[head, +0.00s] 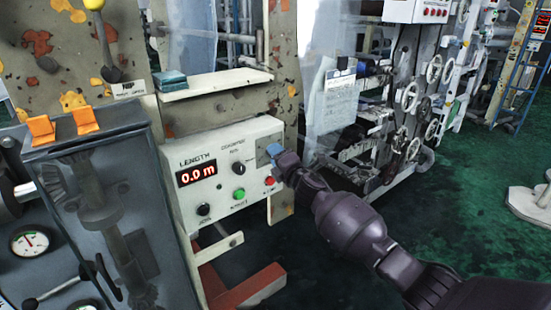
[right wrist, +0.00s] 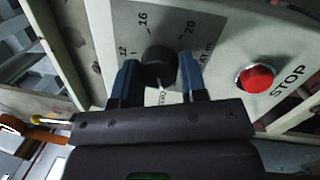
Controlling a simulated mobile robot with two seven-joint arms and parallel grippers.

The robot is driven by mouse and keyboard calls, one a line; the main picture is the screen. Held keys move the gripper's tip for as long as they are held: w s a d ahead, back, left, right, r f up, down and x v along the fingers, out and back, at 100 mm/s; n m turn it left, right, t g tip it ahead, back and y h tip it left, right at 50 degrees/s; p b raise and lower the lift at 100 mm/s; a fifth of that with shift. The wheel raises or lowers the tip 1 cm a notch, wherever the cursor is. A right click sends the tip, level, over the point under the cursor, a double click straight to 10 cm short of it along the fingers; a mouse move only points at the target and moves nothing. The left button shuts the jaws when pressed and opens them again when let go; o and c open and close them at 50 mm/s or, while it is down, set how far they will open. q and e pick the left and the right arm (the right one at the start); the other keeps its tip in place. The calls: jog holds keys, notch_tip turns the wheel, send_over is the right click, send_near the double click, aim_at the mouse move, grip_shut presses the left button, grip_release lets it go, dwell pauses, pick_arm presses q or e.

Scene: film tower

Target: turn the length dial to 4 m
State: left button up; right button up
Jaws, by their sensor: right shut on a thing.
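The length dial is a black round knob (right wrist: 158,65) on a grey scale plate (right wrist: 120,22) with the marks 12, 16 and 20 in the right wrist view. A white line on the knob's lower side points down toward my gripper; the marks there are mostly hidden. My right gripper (right wrist: 160,82) is shut on the knob, one blue finger on each side. In the head view my right gripper (head: 273,151) hides the knob at the right end of the white control box (head: 216,148). The red LENGTH display (head: 196,174) reads 0.0 m. My left gripper is out of view.
A red STOP button (right wrist: 255,78) sits close beside my right gripper. The box also carries a green button (head: 239,194) and black knobs (head: 238,168). A shelf (head: 215,84) is above. Green floor (head: 470,220) lies open to the right.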

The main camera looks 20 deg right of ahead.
jog(key=shift+n, duration=1)
jog(key=shift+y+b, duration=0.3)
jog(key=shift+y, duration=0.1)
jog(key=o, duration=0.9)
jog(key=shift+s, duration=0.1)
jog(key=p+v, duration=0.1)
jog(key=v, duration=0.9)
jog(key=shift+s+d+p, duration=0.1)
jog(key=shift+s+p, duration=0.2)
jog(key=shift+s, duration=0.05)
